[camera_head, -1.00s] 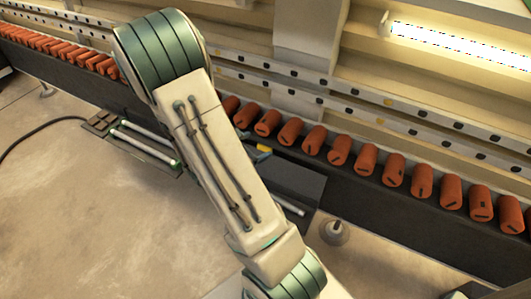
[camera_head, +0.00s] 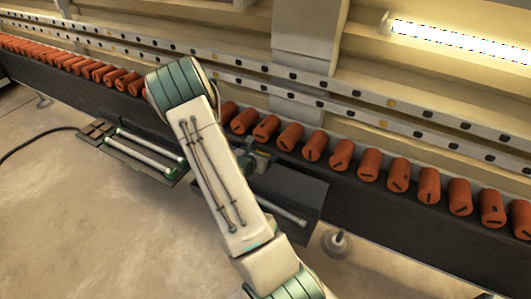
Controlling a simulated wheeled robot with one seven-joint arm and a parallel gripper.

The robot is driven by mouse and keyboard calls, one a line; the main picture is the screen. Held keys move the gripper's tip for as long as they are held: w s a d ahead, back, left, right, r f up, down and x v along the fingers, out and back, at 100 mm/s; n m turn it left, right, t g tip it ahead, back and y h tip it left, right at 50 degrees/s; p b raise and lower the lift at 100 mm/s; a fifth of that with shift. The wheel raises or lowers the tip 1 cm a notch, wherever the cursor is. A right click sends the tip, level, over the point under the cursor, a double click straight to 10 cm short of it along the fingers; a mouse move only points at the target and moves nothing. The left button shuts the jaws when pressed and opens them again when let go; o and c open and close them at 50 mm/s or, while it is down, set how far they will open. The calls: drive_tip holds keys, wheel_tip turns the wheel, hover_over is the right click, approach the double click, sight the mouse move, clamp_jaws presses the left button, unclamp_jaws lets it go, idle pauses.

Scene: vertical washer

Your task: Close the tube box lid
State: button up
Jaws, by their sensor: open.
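A dark box (camera_head: 297,186), which looks like the tube box, sits at the foot of the long dark bench, right of my arm. A pale tube (camera_head: 287,211) shows along its front. A dark flat panel forms its upper part; I cannot tell clearly how far the lid stands open. My arm hides the box's left part. My gripper (camera_head: 258,160) shows only partly behind the arm, at the box's upper left edge, beside a small yellow part. Its fingertips are mostly hidden, and I cannot tell whether it touches the lid. It is open.
A second dark tray (camera_head: 172,172) with two pale tubes (camera_head: 145,142) lies on the floor to the left. Orange cylinders (camera_head: 370,162) line the bench. A round grey fixture (camera_head: 337,242) stands right of the box. The floor (camera_head: 80,220) at left is clear.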

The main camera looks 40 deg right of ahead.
drive_tip(key=shift+x, duration=1.25)
drive_tip(key=c, duration=1.4)
drive_tip(key=shift+a+b, duration=0.1)
drive_tip(key=shift+b, duration=0.25)
